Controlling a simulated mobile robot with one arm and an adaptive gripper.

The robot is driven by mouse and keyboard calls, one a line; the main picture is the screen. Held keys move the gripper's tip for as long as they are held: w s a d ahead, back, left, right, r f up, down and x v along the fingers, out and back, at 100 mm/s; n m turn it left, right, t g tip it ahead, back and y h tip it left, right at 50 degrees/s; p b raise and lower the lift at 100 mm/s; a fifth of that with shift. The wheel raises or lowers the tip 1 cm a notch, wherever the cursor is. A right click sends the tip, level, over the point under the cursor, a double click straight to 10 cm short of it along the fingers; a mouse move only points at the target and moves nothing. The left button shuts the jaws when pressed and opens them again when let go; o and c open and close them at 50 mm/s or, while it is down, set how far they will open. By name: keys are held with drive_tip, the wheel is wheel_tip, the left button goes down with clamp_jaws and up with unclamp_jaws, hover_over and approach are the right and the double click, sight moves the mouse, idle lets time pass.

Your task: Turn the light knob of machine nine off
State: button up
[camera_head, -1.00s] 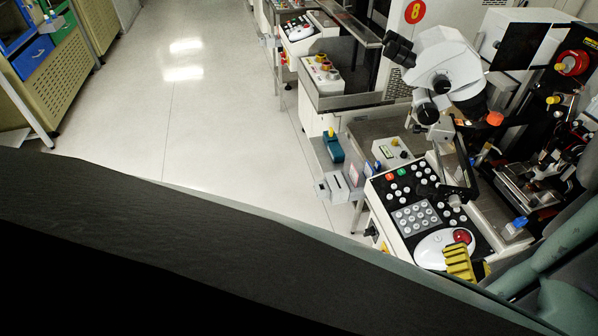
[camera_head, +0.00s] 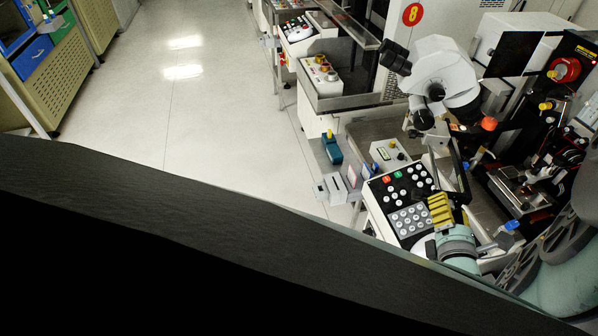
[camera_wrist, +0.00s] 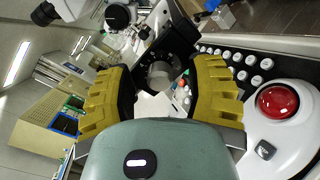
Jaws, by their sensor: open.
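My gripper (camera_head: 440,212) has yellow ribbed fingers and is over the right side of the keypad panel, apart from the box and nearer the front. In the wrist view my gripper (camera_wrist: 163,88) is open, with nothing held between the fingers.
The black keypad panel (camera_head: 377,188) has white, red and green keys. A red trackball (camera_wrist: 277,102) sits on a white pad right of the fingers. The microscope (camera_head: 440,75) overhangs the bench. Machine mechanisms (camera_head: 525,185) stand at right. The floor (camera_head: 215,130) at left is clear.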

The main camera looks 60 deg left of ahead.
drive_tip(key=shift+o, duration=0.4)
clamp_jaws()
drive_tip(key=shift+d, duration=0.1)
